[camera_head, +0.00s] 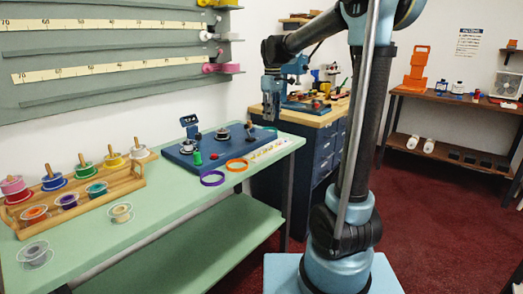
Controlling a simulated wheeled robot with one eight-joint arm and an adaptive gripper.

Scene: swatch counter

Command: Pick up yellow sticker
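My gripper (271,108) hangs pointing down, above the far right part of the green counter (120,246). It looks apart from the counter. Its fingers are small and overlap in this view, so I cannot tell whether they are open. A row of small pale and yellowish pieces (268,149) lies along the counter's right end, beside the blue board (182,158). They are too small to tell which one is a yellow sticker. I see nothing clearly held in my gripper.
A wooden rack (128,181) of coloured spools stands on the left of the counter. Loose clear spools (35,253) sit at the front left. A blue-drawered workbench (326,148) stands behind.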

